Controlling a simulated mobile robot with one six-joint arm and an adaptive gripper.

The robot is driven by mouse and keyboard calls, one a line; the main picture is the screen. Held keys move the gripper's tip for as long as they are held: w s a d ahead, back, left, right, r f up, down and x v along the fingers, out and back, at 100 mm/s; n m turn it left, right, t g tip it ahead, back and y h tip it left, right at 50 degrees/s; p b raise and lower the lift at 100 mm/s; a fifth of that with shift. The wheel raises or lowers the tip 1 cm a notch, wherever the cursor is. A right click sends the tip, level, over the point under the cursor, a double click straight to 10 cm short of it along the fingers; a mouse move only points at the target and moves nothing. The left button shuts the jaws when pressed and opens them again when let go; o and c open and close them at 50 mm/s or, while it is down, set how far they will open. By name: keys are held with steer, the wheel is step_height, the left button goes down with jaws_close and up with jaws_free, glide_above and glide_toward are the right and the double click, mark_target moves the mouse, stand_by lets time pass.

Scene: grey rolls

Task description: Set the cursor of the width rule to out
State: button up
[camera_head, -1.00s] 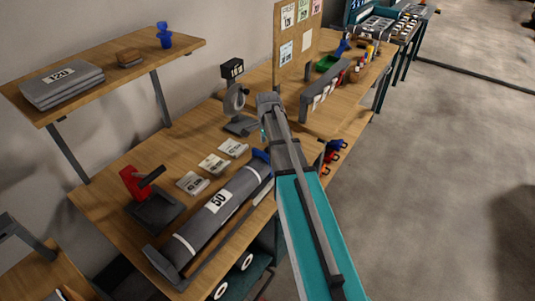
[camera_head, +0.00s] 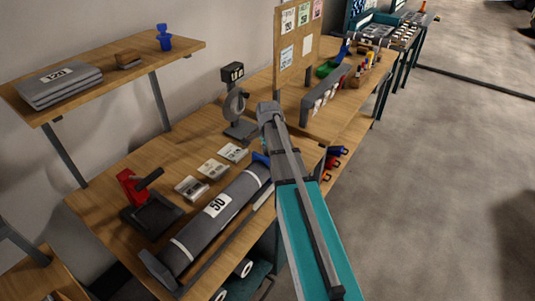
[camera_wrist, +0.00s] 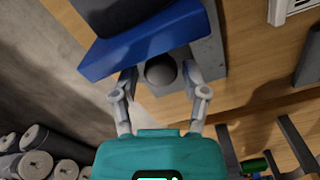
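In the wrist view my gripper (camera_wrist: 160,82) is open, with one finger on each side of a dark round knob (camera_wrist: 160,70). Gaps show between the knob and both fingers; nothing is gripped. The knob is in front of a blue angled piece (camera_wrist: 140,45) and a grey block (camera_wrist: 207,50). I cannot tell for sure which of these is the cursor, and no out mark is readable. In the head view a blue piece (camera_head: 260,158) shows at the far end of the grey roll marked 50 (camera_head: 215,206), partly behind my arm. My gripper is hidden there.
A red-handled press (camera_head: 130,186), several white cards (camera_head: 212,168) and a grey stand with a display (camera_head: 238,105) are on the wooden bench. A pegboard (camera_head: 297,55) stands behind. Grey rolls (camera_wrist: 38,163) show lower left in the wrist view. The floor at right is clear.

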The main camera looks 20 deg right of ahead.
jaws_close()
steer(key=w+d, duration=0.3)
steer(key=d, duration=0.3)
steer(key=shift+w, duration=0.4)
steer(key=shift+o, duration=2.2)
jaws_free()
